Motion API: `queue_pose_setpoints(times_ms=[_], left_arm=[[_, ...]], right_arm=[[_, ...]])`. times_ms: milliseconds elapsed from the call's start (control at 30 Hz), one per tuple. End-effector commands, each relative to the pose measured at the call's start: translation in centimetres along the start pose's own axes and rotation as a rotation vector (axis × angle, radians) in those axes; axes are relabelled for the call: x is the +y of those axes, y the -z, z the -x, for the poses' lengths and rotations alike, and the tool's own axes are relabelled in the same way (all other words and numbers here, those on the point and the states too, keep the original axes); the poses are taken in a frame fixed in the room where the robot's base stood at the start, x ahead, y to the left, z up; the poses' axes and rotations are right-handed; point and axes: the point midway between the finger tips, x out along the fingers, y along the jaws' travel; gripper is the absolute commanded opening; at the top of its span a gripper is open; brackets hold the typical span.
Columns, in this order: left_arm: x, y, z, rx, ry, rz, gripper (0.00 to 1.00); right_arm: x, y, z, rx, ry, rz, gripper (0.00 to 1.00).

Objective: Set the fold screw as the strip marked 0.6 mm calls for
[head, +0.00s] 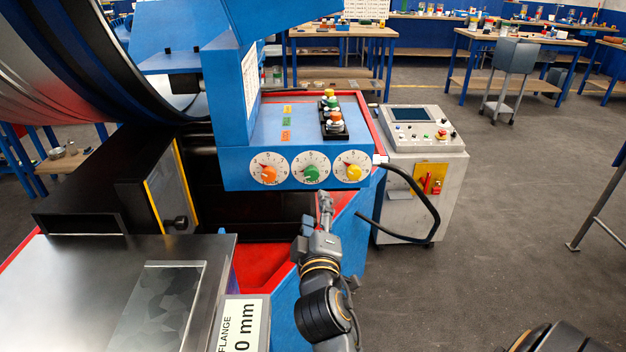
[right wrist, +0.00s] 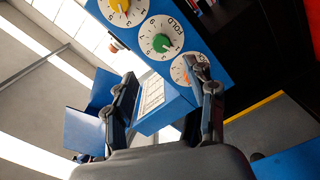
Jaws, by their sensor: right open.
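Three white dials sit on the front of the blue control box. They have an orange knob (head: 268,174), a green knob (head: 311,173) and a yellow knob (head: 354,172). In the right wrist view the dial with the green knob (right wrist: 161,43) reads "FOLD"; I cannot read its exact setting. My right gripper (head: 325,198) is open and empty, just below the green and yellow dials and apart from them. In the right wrist view its fingers (right wrist: 166,82) are spread below the dials. No strip marked 0.6 mm is readable. My left gripper is not in view.
A white chart (head: 250,77) on the blue upright has text too small to read. A sign (head: 241,328) reading "FLANGE" and "0 mm" is cut off at the bottom. A grey cabinet (head: 420,170) with a black cable stands right of the box.

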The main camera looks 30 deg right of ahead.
Motion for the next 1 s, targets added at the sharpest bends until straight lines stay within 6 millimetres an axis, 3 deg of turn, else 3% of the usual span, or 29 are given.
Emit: queue_pose_setpoints(times_ms=[300,500,700,1000], left_arm=[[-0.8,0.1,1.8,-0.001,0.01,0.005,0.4],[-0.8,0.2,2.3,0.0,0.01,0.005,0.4],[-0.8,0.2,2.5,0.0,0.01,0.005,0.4],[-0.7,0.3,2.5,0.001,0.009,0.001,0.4]], right_arm=[[0.3,0.2,-6.9,0.0,-0.001,0.001,0.56],[0.1,0.1,-10.2,0.001,0.0,0.0,0.56],[0.0,0.1,-11.7,0.002,0.001,-0.002,0.56],[-0.1,0.1,-11.8,0.002,0.001,-0.003,0.56]])
